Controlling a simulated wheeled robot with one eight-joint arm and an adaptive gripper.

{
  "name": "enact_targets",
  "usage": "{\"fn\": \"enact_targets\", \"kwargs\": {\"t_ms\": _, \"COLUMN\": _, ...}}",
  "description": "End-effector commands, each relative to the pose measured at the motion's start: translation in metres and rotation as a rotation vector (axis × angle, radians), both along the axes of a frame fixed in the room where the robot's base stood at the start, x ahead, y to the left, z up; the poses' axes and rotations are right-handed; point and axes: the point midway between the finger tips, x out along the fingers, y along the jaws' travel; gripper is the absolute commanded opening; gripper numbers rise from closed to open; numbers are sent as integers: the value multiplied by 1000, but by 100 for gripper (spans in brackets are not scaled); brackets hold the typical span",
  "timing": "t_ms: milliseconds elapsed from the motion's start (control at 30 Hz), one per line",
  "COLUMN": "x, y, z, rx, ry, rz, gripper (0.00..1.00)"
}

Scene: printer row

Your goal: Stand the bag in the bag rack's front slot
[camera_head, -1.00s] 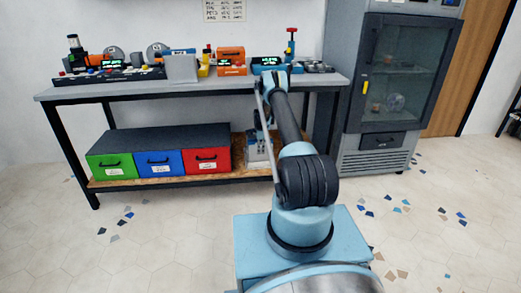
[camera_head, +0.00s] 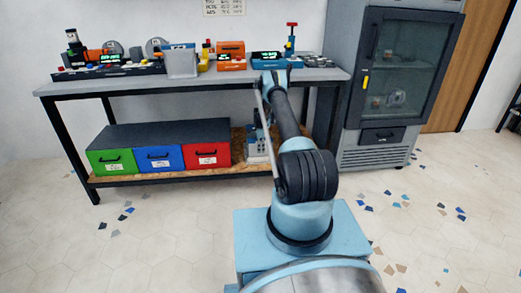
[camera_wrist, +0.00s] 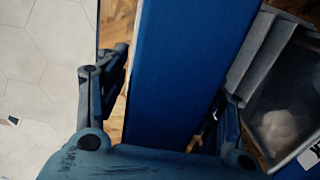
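In the wrist view a broad, flat blue piece (camera_wrist: 190,70) runs from the top edge down to my gripper (camera_wrist: 172,95). The two fingers stand on either side of it. Whether they press on it is unclear, and I cannot tell if it is the bag. To the right is a grey ridged piece with a clear, pouch-like window (camera_wrist: 285,120), pale lumps and a white label. In the head view my arm reaches to the bench; the gripper is largely hidden. A grey and white item (camera_head: 258,150) stands on the lower shelf. I cannot identify the bag rack with certainty.
The bench top (camera_head: 215,82) holds printers, gadgets and a pale grey container (camera_head: 181,62). Green (camera_head: 111,161), blue (camera_head: 160,158) and red (camera_head: 206,155) drawers sit on the lower shelf. A glass-door cabinet (camera_head: 400,75) stands right.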

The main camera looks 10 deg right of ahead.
Motion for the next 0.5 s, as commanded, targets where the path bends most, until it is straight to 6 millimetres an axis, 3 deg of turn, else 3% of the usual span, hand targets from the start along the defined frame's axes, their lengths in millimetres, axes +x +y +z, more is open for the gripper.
{"fn": "enact_targets", "kwargs": {"t_ms": 267, "x": 0, "y": 0, "z": 2, "rx": 0, "ry": 0, "rz": 0, "gripper": 62}}
{"fn": "enact_targets", "kwargs": {"t_ms": 500, "x": 0, "y": 0, "z": 29, "rx": 0, "ry": 0, "rz": 0, "gripper": 62}}
